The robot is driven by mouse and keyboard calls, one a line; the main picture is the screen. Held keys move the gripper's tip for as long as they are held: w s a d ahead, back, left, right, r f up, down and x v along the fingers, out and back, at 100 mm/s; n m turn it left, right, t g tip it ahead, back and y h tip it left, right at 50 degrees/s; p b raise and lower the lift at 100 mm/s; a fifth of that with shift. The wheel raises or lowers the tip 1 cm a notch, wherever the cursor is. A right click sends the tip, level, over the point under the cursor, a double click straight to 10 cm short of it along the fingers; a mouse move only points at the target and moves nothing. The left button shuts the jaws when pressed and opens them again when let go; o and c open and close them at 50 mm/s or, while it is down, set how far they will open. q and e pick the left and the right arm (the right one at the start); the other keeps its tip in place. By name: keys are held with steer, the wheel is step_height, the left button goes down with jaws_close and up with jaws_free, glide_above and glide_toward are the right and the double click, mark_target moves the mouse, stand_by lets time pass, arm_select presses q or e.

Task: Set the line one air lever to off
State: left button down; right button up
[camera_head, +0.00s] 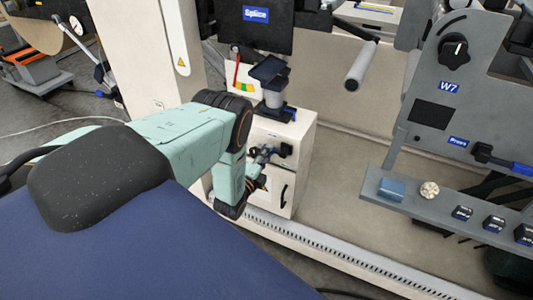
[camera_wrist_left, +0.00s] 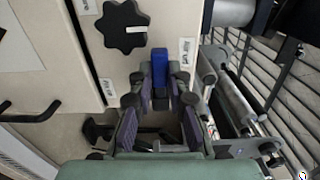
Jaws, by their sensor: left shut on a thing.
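The air lever has a blue handle (camera_wrist_left: 160,68), which shows in the left wrist view on a pale cabinet face beside a black star knob (camera_wrist_left: 122,26). My left gripper (camera_wrist_left: 160,88) has its two fingers on either side of the handle and is shut on it. The handle's end sticks out past the fingers. In the head view my left gripper (camera_head: 261,157) is at the front of a small white cabinet (camera_head: 291,135), and the lever is mostly hidden there. My right gripper is not in view.
White labels (camera_wrist_left: 187,50) sit beside the lever, too small to read. Rollers (camera_wrist_left: 238,105) stand right of it in the wrist view. In the head view a grey panel (camera_head: 459,75) with a shelf (camera_head: 440,205) stands at the right.

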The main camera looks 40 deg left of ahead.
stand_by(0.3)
arm_select(q)
steer(key=c, duration=1.3)
jaws_free()
steer(key=v, duration=1.2)
steer(key=shift+r, duration=0.1)
